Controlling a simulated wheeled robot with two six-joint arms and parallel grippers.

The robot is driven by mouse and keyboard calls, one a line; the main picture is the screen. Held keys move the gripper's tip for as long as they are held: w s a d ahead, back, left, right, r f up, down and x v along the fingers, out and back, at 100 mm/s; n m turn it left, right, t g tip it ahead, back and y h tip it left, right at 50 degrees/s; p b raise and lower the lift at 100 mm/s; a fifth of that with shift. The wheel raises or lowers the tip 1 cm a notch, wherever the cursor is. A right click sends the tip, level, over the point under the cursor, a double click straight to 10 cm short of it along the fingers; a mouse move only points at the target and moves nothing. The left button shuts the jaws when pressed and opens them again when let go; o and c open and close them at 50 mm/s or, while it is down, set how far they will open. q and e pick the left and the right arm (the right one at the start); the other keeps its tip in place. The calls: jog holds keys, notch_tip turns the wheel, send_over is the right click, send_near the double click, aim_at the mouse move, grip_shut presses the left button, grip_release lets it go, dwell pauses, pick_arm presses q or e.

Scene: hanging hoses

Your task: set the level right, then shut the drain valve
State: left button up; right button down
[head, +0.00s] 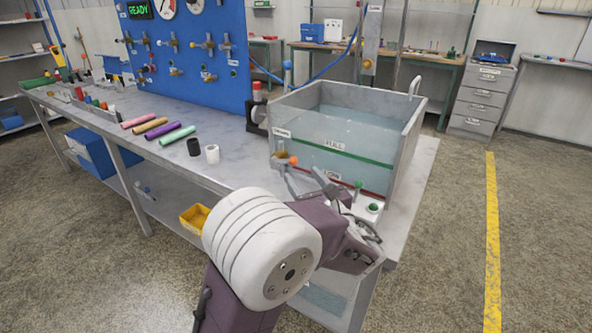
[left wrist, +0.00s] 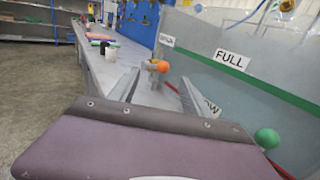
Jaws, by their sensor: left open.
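A clear-walled tank (head: 335,155) of bluish water stands at the bench's right end. Its front has a FULL label (head: 334,145) by a green line (head: 350,157) and a red line lower down. I cannot tell exactly where the water meets the green line. A valve handle with an orange ball (head: 293,160) is at the tank's front left; the ball also shows in the left wrist view (left wrist: 162,66). My left gripper (head: 305,178) is open, its fingers (left wrist: 160,84) apart on either side of the orange ball's line of view. My right gripper is out of view.
A green knob (head: 357,185) stands by the tank's front right corner. A red-topped fitting (head: 257,95) is behind the tank's left side. A yellow bin (head: 194,218) is below.

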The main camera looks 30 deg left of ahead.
aim_at(293, 164)
pick_arm(q)
jog(key=b+x, duration=0.1)
jog(key=x, duration=0.8)
jog(key=shift+b, duration=0.3)
jog(key=shift+s, duration=0.1)
grip_shut()
jog(key=shift+d, duration=0.1)
dwell(0.6)
